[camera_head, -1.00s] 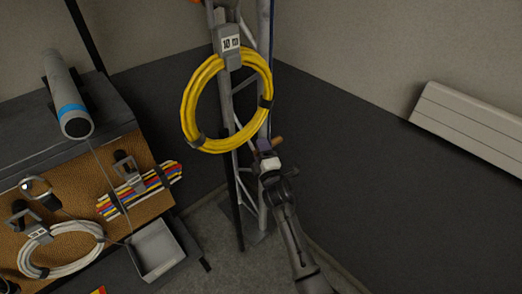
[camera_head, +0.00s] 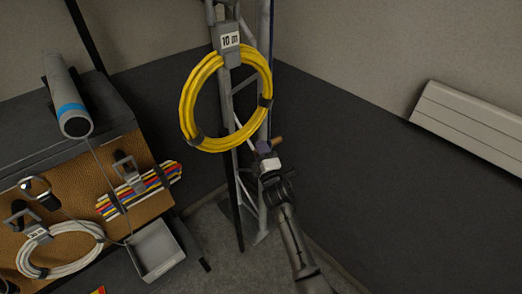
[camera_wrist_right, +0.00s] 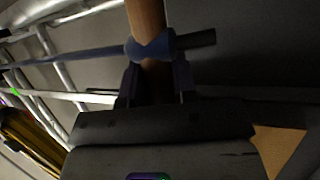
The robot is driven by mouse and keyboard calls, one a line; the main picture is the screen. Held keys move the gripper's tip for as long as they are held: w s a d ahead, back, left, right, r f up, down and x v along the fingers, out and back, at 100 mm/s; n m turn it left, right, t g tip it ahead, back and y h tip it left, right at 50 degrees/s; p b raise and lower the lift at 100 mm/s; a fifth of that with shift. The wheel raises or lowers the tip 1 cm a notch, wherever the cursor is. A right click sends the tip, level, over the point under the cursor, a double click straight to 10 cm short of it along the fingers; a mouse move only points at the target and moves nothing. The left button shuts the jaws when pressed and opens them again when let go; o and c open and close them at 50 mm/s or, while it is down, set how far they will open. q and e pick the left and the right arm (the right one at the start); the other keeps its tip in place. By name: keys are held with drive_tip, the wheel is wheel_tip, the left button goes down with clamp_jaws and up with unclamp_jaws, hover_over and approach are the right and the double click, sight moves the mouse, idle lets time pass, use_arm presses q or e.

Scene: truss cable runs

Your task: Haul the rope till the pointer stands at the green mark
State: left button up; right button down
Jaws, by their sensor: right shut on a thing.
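My right gripper (camera_head: 265,150) is at the lower part of the truss (camera_head: 247,105). It is shut on a brown wooden bar (camera_head: 277,141), which also shows between the fingers in the right wrist view (camera_wrist_right: 146,15). A blue-grey rope (camera_wrist_right: 65,54) meets the bar at a knot (camera_wrist_right: 150,46) just beyond the fingertips, with a short stub on the other side. In the head view a thin bluish line (camera_head: 271,75) runs up beside the truss. I cannot make out a pointer. A small green spot (camera_wrist_right: 14,92) shows in the wrist view; I cannot tell what it is. My left gripper is not in view.
A yellow cable coil (camera_head: 186,105) tagged "10 m" hangs on the truss just above my right gripper. At left are a brown board (camera_head: 85,180) with hooks, a white coil (camera_head: 62,270), striped cables and a grey tray (camera_head: 155,248). Dark wall panels stand close behind.

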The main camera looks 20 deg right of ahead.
wheel_tip(320, 180, down, 5)
drive_tip(key=b, duration=0.3)
drive_tip(key=shift+f, duration=0.1)
drive_tip(key=c, duration=0.9)
unclamp_jaws()
drive_tip(key=p+v, duration=0.3)
drive_tip(key=v, duration=1)
drive_tip(key=shift+s, duration=0.45)
drive_tip(key=shift+d, duration=0.1)
